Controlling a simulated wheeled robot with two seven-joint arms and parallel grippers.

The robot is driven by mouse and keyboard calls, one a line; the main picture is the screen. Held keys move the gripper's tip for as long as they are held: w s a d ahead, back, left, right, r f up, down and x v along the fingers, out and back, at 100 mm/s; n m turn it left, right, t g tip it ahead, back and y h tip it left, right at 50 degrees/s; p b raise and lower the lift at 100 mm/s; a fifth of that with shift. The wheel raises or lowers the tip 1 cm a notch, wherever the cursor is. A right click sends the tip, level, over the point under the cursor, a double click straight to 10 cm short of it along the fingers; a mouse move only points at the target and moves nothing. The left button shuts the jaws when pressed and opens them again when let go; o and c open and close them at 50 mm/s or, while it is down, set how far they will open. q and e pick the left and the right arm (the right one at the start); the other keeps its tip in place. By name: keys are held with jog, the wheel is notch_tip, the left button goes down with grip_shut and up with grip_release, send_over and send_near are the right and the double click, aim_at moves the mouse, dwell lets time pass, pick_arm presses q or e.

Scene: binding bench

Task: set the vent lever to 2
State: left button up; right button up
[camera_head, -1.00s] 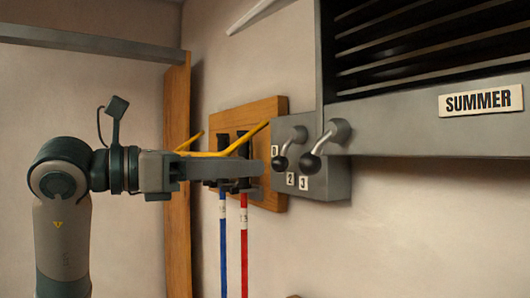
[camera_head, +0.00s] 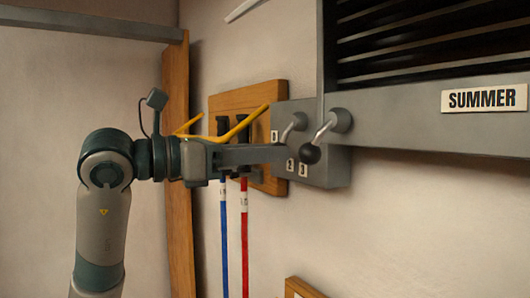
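A grey lever box (camera_head: 335,172) on the wall bears number plates 0, 2 and 3. I see no plate 1. It has two metal levers. The left lever (camera_head: 291,127) slants down-left, and its knob is hidden behind my gripper. The right lever (camera_head: 325,133) slants down-left to a black knob (camera_head: 309,154), above plate 3 in the picture. I cannot tell which is the vent lever. My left gripper (camera_head: 282,154) points right, its tip overlapping the box's left part and the left lever's end. Contact and finger opening cannot be told. My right gripper is out of view.
A slatted vent housing (camera_head: 400,130) with a SUMMER sign (camera_head: 485,98) juts out above right. A wooden board (camera_head: 225,103) with yellow-handled valves (camera_head: 245,123) and blue and red pipes is behind my gripper. A wooden post (camera_head: 178,215) stands left.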

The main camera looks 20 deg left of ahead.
pick_arm(q)
jog(key=shift+w+a+m+b, duration=0.15)
jog(key=shift+m+b, duration=0.25)
jog(key=shift+b, duration=0.25)
jog(key=o, duration=1)
jog(key=shift+o, duration=0.2)
jog(key=b+v, duration=0.7)
jog(key=v, duration=1)
jog(key=shift+a+r, duration=0.2)
jog(key=shift+r, duration=0.05)
